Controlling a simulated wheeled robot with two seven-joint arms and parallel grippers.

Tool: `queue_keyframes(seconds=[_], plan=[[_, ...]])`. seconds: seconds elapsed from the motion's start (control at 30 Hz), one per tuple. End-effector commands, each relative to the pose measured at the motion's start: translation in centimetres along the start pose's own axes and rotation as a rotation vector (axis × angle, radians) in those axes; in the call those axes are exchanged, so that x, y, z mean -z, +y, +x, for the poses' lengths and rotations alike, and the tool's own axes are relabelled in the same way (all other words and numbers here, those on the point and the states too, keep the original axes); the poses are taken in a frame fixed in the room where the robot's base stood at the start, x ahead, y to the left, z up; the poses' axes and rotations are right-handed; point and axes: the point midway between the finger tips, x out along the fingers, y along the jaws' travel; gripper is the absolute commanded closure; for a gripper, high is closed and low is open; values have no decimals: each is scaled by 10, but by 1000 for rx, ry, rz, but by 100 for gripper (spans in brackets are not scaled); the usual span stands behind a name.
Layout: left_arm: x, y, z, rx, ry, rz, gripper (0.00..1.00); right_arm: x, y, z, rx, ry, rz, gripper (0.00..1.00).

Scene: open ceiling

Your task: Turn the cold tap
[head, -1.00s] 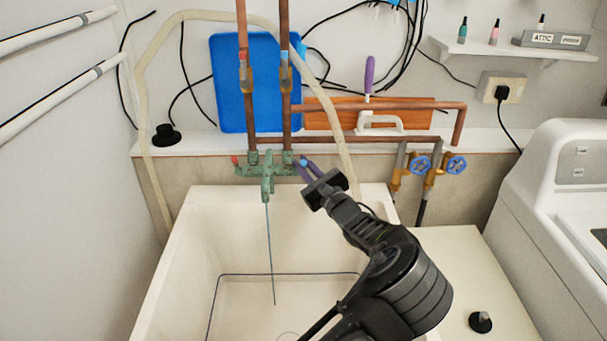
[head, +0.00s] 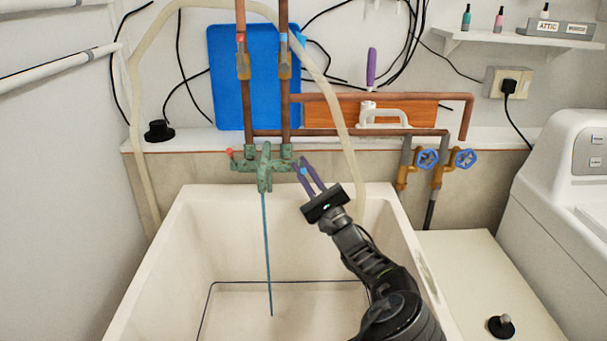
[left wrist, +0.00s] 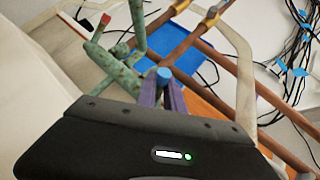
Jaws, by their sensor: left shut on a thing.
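The green tap fitting (head: 265,178) is on the copper pipes above the white sink. Its red-tipped hot handle (head: 230,154) is at the left. The blue-tipped cold handle (head: 304,170) is at the right, between the purple fingers of my left gripper (head: 301,163), which is shut on it. In the left wrist view the blue tip (left wrist: 163,74) shows between the finger ends, and the red tip (left wrist: 104,20) is clear at upper left. A thin blue stream (head: 268,255) runs from the spout into the sink. My right gripper is out of view.
The deep white sink (head: 190,255) lies below the taps. A cream hose (head: 338,115) hangs just right of the fitting. Two blue-wheeled valves (head: 426,159) are farther right. A blue board (head: 225,85) leans behind the pipes. A white machine (head: 555,215) stands at the right.

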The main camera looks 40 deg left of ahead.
Motion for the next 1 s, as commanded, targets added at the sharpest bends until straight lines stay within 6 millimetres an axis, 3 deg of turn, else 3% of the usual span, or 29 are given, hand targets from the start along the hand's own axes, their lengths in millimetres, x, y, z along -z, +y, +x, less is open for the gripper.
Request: queue_keyframes(seconds=[0.27, 0.3, 0.57, 0.83, 1.0], plan=[[0, 0, 0, 0, 0, -1, 100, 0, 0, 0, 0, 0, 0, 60], [0, 0, 0, 0, 0, 0, 87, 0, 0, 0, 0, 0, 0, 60], [0, 0, 0, 0, 0, 0, 66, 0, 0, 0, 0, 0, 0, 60], [0, 0, -1, 0, 1, 0, 66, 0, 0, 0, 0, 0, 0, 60], [1, 0, -14, 1, 2, 0, 66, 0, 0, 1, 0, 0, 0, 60]])
